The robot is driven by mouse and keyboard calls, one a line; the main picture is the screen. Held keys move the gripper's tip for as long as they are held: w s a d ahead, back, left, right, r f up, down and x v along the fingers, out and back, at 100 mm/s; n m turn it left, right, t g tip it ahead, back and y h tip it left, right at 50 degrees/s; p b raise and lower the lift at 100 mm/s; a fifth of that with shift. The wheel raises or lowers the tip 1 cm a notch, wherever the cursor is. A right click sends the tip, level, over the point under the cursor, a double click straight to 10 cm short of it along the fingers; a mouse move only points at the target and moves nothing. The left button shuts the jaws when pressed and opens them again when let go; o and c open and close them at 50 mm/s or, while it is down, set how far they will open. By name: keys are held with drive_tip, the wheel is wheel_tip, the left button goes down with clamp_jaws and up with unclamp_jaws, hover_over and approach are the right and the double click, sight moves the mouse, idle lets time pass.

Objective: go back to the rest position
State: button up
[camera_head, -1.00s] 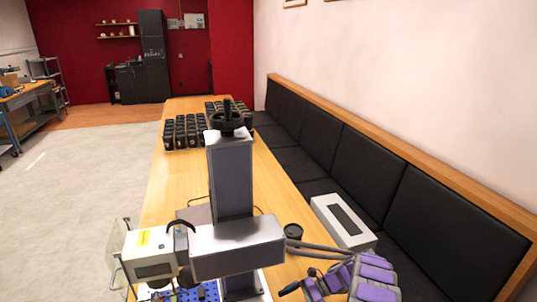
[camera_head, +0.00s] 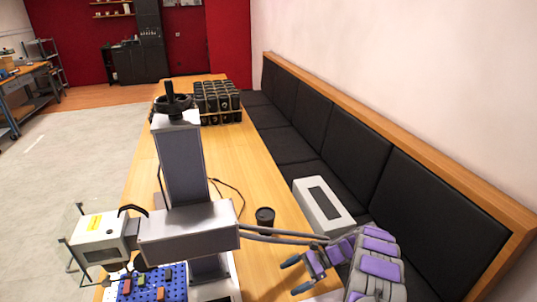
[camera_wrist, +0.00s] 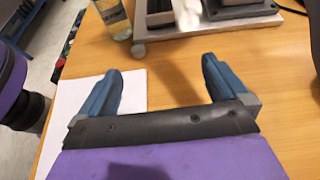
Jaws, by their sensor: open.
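My gripper (camera_head: 296,275) is at the lower right of the head view, at the end of my purple arm. In the wrist view its two blue fingers (camera_wrist: 158,76) are spread apart with nothing between them. They are above the wooden table (camera_wrist: 265,85), partly over a white sheet (camera_wrist: 72,98). The grey laser marker (camera_head: 180,165), with a handwheel on its column, stands left of my gripper in the head view. A blue perforated plate (camera_head: 150,292) with small coloured pieces lies under its head.
A black cup (camera_head: 265,217) and a grey-white box (camera_head: 323,205) are near my arm. Black cups (camera_head: 217,102) stand in rows farther back. A black padded bench (camera_head: 345,150) runs along the right. A bottle (camera_wrist: 114,18) shows in the wrist view. Open floor (camera_head: 75,170) lies left.

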drive_tip(key=s+a+r+n+h, duration=0.1)
drive_tip(key=s+r+n+h, duration=0.15)
drive_tip(key=s+r, duration=0.4)
drive_tip(key=s+a+r+n+g+h, duration=0.1)
drive_tip(key=s+a+r+n, duration=0.15)
drive_tip(key=r, duration=0.75)
drive_tip(key=s+a+r+n+h, duration=0.1)
drive_tip(key=s+r+n+h, duration=0.15)
drive_tip(key=s+r, duration=0.4)
drive_tip(key=s+d+r+n+t+h, duration=0.1)
drive_tip(key=s+d+r+n+h, duration=0.1)
drive_tip(key=s, duration=0.6)
drive_tip(key=s+d+r+n+t+h, duration=0.1)
drive_tip(key=s+d, duration=0.3)
drive_tip(key=s, duration=0.5)
drive_tip(key=s+d+r+n+t+h, duration=0.1)
drive_tip(key=s+d+r+n+h, duration=0.2)
drive_tip(key=s, duration=0.5)
drive_tip(key=shift+s+d+r+n+h, duration=0.4)
drive_tip(key=shift+d+r+n, duration=0.05)
drive_tip(key=shift+d+r, duration=0.15)
